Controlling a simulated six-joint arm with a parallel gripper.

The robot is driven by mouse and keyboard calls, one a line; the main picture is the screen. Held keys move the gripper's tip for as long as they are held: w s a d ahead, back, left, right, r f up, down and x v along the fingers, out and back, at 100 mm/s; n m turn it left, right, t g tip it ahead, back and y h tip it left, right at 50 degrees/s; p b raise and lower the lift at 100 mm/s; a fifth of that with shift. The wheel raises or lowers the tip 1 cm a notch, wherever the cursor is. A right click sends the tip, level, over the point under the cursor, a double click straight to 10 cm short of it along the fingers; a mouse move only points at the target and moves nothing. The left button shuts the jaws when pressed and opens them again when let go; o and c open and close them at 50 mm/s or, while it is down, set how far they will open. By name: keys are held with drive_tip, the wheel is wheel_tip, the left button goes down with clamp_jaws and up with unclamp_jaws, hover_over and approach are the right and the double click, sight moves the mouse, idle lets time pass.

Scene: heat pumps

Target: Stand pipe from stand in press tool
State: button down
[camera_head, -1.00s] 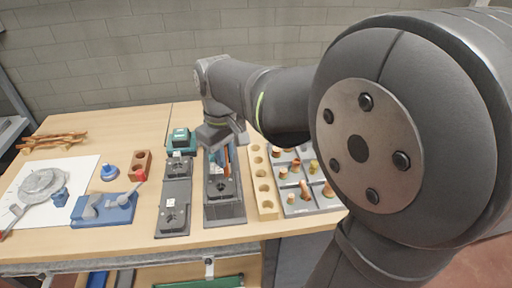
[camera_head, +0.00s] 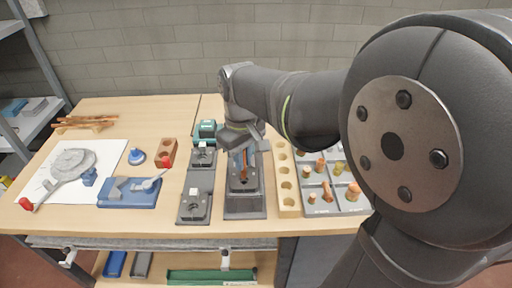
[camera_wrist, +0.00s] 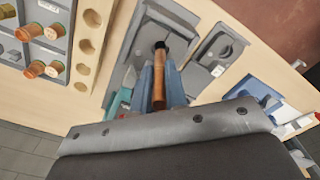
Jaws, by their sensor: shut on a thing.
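My gripper (camera_wrist: 160,88) is shut on a copper pipe (camera_wrist: 174,84) with a dark far end. In the wrist view the pipe juts out past the blue-grey fingers toward the press tool (camera_wrist: 138,50), a grey and black fixture. In the head view the gripper (camera_head: 245,158) is over the back part of the press tool (camera_head: 246,207), and a thin strip of the pipe shows there. I cannot tell whether the pipe's end touches the tool. The fingers hide part of the pipe.
A wooden block with holes (camera_head: 287,188) and a grey tray of copper fittings (camera_head: 350,207) stand to the right. A second grey fixture (camera_head: 195,206) lies close on the left. A blue tool (camera_head: 128,193) and white paper (camera_head: 50,185) are farther left.

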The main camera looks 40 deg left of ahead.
sight(244, 178)
drive_tip(key=shift+f, duration=2.8)
drive_tip(key=shift+d+f, duration=0.1)
drive_tip(key=c, duration=1.4)
unclamp_jaws()
drive_tip(key=shift+o, duration=0.2)
drive_tip(key=shift+s+f, duration=0.1)
drive_tip(key=shift+s+r, duration=0.1)
drive_tip(key=shift+r, duration=0.3)
drive_tip(key=r, duration=1.7)
drive_tip(key=shift+w+r, duration=0.1)
drive_tip(key=shift+w, duration=0.15)
